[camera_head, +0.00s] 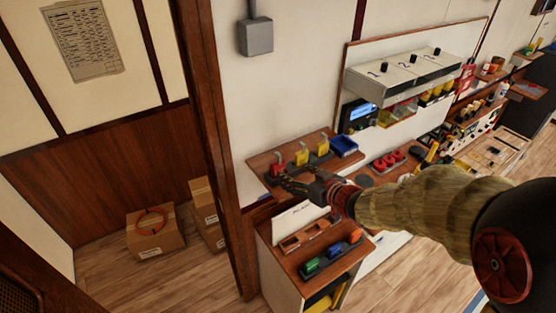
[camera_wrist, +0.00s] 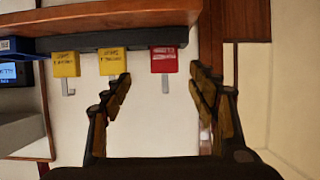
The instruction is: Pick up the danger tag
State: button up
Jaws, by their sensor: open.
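A red tag block (camera_wrist: 164,60) with pale lettering and a grey hook, which I take as the danger tag, stands in a dark rack (camera_wrist: 90,41). The lettering is too small to read surely. The wrist view shows it upside down. Beside it in the rack are two yellow tags (camera_wrist: 112,61) (camera_wrist: 66,64) with similar hooks. In the head view the red tag (camera_head: 277,167) is at the rack's left end. My gripper (camera_wrist: 160,80) is open and empty, its fingers apart on either side of the red tag's hook in the picture. In the head view my gripper (camera_head: 292,184) is close in front of the shelf.
The rack sits on a wooden wall shelf (camera_head: 262,160), with a blue bin (camera_head: 344,146) to its right. Below is a cabinet (camera_head: 278,262) with coloured blocks on top. A wooden door post (camera_head: 218,150) stands to the left. A numbered panel (camera_head: 400,72) is to the right.

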aim_at(280, 168)
jog(key=x, duration=0.7)
jog(key=shift+w+a+f, duration=0.1)
jog(key=shift+a+f, duration=0.05)
jog(key=shift+a, duration=0.3)
jog(key=c, duration=0.3)
jog(key=c, duration=0.9)
jog(key=shift+c, duration=0.2)
